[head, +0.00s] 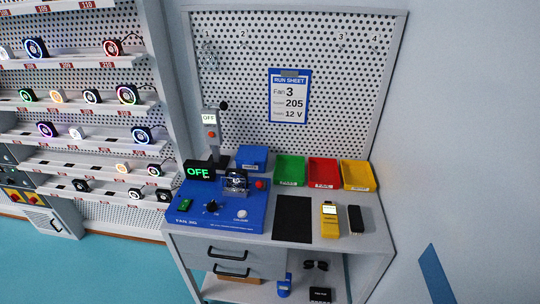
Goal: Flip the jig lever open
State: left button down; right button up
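The blue tester base (220,208) sits on the left part of the workbench. The jig (237,183) stands at its back, a small dark and metallic fixture. A red knob (261,184) is just right of the jig and may be the end of its lever. The lever's angle is too small to make out. A black display (198,171) reading OFF in green stands at the base's back left. Neither of my grippers shows in the head view.
Blue, green (289,170), red (323,172) and yellow (357,175) bins line the bench's back. A black mat (293,219), yellow meter (329,220) and black device (356,219) lie to the right. A stand with an OFF display (210,130) rises behind the base.

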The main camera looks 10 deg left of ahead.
aim_at(259, 184)
jog(key=z, duration=1.05)
jog(key=k, duration=0.7)
jog(key=z, duration=0.15)
